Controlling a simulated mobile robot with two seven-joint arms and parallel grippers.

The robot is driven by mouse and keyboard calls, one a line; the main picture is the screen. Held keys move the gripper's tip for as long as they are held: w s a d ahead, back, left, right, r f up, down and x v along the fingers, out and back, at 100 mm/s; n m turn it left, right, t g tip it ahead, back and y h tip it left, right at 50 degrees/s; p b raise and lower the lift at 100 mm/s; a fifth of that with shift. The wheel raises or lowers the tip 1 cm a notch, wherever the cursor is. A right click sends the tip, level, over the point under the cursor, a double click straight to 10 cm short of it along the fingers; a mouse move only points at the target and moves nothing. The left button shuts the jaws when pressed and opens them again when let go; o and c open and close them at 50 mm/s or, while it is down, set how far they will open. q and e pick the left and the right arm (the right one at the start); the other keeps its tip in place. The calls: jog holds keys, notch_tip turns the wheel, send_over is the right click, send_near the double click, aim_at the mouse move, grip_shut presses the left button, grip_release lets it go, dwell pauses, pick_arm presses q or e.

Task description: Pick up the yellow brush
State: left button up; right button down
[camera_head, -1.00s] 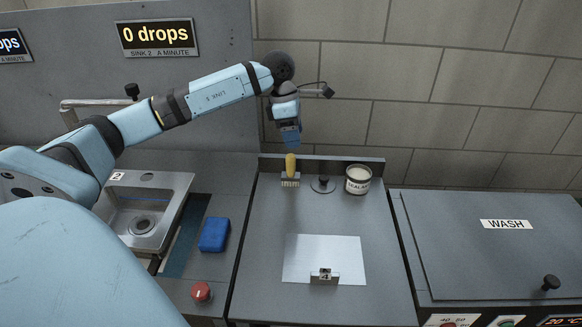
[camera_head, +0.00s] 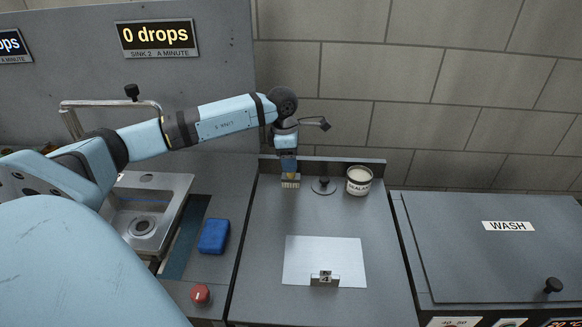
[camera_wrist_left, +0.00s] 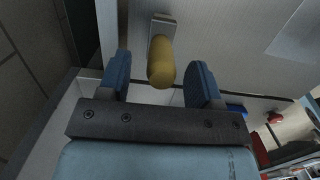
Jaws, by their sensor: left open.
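The yellow brush (camera_head: 290,182) stands at the back of the grey counter, bristles down, with its handle largely hidden by my left gripper (camera_head: 289,172) in the head view. In the left wrist view the brush's yellow handle (camera_wrist_left: 161,62) points toward the camera and lies between the two blue fingers of my left gripper (camera_wrist_left: 159,84). The fingers are open, with a gap on each side of the handle. My right gripper is not in view.
A sealant tin (camera_head: 358,181) and a dark round knob-like piece (camera_head: 323,185) stand right of the brush. A low back ledge (camera_head: 340,166) runs behind them. A blue sponge-like block (camera_head: 213,236), a red knob (camera_head: 201,295) and a sink (camera_head: 145,205) lie left. A pale plate (camera_head: 300,258) lies in front.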

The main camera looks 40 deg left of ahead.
pick_arm(q)
jog(key=f, duration=0.3)
jog(key=shift+w+d, duration=0.1)
jog(key=shift+d, duration=0.1)
jog(key=c, duration=1)
jog(key=shift+r, duration=0.1)
